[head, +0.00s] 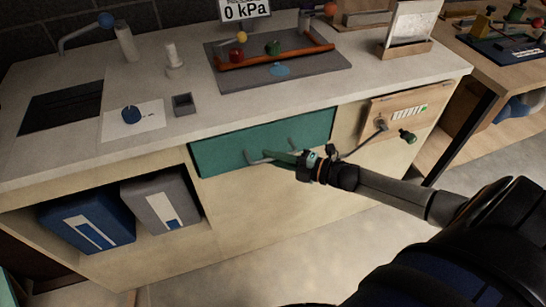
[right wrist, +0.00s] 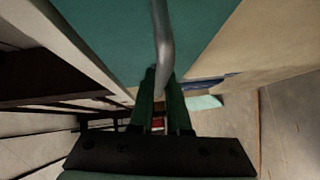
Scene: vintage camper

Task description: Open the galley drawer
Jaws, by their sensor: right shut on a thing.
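The galley drawer has a teal front (head: 225,150) below the worktop in the head view. A thin dark line shows along its left edge, and I cannot tell how far it stands out from the cabinet. Its grey bar handle (head: 256,160) runs across the front. My right gripper (head: 284,158) reaches in from the right and is shut on this handle. In the right wrist view the handle (right wrist: 162,40) comes down between the two green fingers of the right gripper (right wrist: 160,95), which hide its lower part. My left gripper is not in view.
The worktop (head: 75,155) overhangs the drawer and holds a grey tray (head: 230,80) with coloured knobs. A blue bin (head: 90,220) and a grey bin (head: 160,203) sit in an open shelf at lower left. Floor in front is clear.

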